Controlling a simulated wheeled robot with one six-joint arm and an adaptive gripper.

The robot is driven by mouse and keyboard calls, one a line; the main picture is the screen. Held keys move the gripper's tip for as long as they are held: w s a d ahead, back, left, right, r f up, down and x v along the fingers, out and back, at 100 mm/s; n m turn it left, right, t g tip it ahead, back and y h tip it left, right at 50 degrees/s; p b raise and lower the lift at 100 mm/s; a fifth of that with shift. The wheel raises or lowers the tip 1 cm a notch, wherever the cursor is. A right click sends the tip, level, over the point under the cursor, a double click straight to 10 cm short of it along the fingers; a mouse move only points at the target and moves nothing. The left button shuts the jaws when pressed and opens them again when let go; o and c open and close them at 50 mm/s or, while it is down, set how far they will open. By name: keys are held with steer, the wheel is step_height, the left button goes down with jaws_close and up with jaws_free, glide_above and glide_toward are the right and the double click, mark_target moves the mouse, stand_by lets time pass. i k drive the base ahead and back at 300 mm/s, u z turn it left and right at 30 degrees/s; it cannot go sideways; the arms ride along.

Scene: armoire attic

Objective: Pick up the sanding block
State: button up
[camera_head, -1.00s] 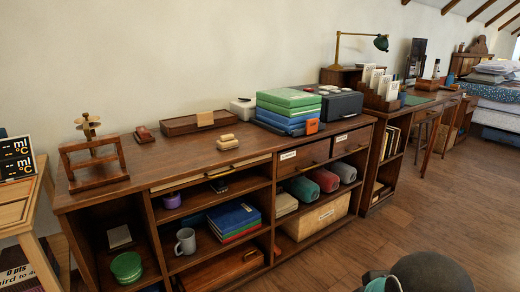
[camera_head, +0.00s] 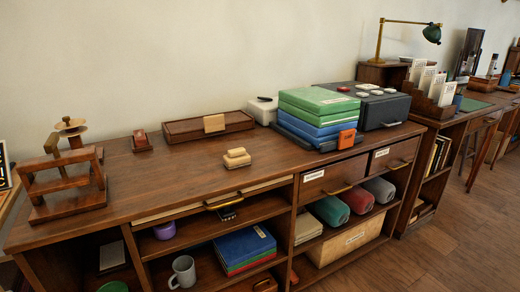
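A small tan two-tier block (camera_head: 237,158), which looks like the sanding block, lies near the front edge of the wooden cabinet top (camera_head: 185,183), left of the book stack. A small reddish-brown object (camera_head: 141,140) sits farther back to the left; I cannot tell exactly what it is. My gripper is not in view.
Green and blue boxes (camera_head: 318,115) stand to the right with an orange item (camera_head: 346,139) before them. A long wooden tray (camera_head: 208,126) lies behind the block. A wooden press-like stand (camera_head: 65,178) is at the left. The top around the block is clear.

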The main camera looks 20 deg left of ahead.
mark_target(237, 158)
steer(key=u, duration=0.5)
steer(key=i, duration=0.9)
steer(key=u, duration=0.7)
